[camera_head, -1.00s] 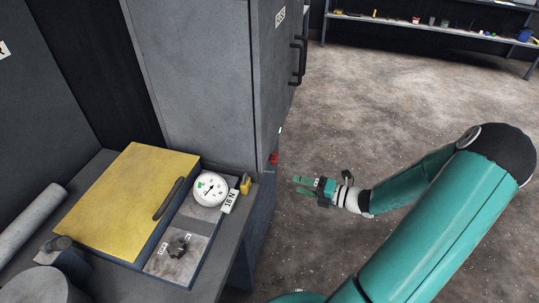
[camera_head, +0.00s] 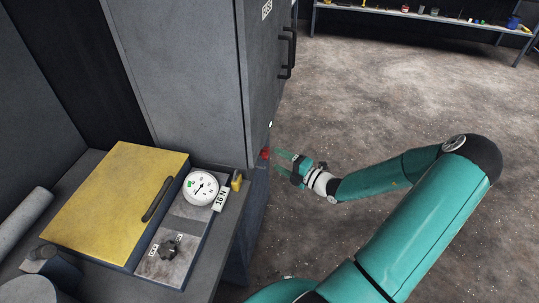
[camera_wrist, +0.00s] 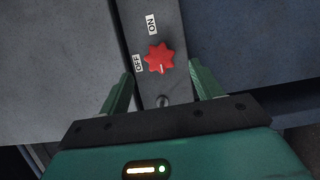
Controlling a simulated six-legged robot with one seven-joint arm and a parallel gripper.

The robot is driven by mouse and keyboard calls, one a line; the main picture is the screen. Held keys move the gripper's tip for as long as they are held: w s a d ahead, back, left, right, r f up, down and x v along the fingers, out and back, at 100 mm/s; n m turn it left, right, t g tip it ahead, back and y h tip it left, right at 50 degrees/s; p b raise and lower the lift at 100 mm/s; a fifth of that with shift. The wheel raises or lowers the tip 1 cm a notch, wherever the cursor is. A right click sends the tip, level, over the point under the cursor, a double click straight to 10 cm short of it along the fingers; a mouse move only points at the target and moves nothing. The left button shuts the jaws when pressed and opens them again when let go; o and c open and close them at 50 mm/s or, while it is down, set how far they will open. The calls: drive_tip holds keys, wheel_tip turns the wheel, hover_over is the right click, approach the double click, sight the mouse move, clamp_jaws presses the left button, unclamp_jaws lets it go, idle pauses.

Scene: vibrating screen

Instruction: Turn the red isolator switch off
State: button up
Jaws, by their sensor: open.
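The red isolator switch (camera_wrist: 158,58) is a star-shaped knob on a grey strip in the wrist view. An ON label (camera_wrist: 152,25) sits above it and an OFF label (camera_wrist: 138,63) to its left. A small white mark shows on the knob's lower edge. In the head view the switch (camera_head: 265,154) is a small red spot on the side of the grey cabinet. My gripper (camera_head: 288,164) is just to its right, pointing at it. In the wrist view my gripper's green fingers (camera_wrist: 162,92) are apart, one on each side below the knob, with nothing between them.
A tall grey cabinet (camera_head: 185,70) with black handles stands behind the bench. The bench carries a yellow lid (camera_head: 115,200), a round gauge (camera_head: 201,188) and a black knob (camera_head: 169,249). A shelf (camera_head: 420,20) with small items is far back. Open floor lies right.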

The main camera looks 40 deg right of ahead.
sight(268, 155)
drive_tip(key=x, duration=0.5)
drive_tip(key=c, duration=1)
